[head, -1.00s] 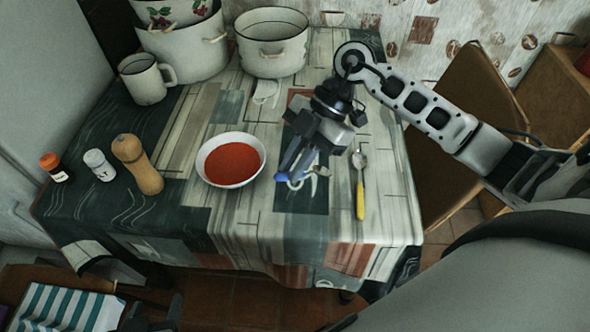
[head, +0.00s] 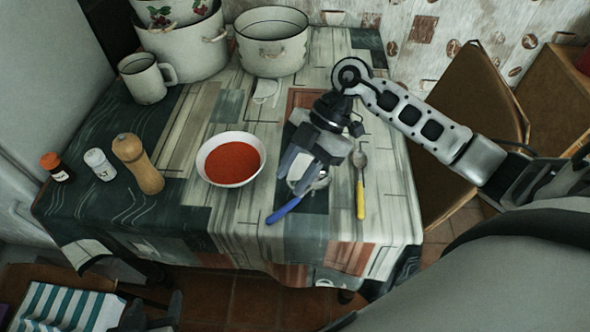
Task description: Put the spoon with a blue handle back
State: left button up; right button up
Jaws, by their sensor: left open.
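The spoon with a blue handle (head: 284,210) appears to lie on the table, its handle toward the lower left and its bowl end partly hidden by my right gripper. My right gripper (head: 298,178), on the arm from the right, is just above the spoon, with its fingers apart and the blue handle outside them. My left gripper (head: 152,310) is low at the bottom left, off the table, open and empty.
A yellow-handled spoon (head: 360,190) lies to the right. A bowl of red soup (head: 230,160) is left of the gripper. The table's front edge is near.

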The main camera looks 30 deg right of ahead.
jog(key=v, duration=1.2)
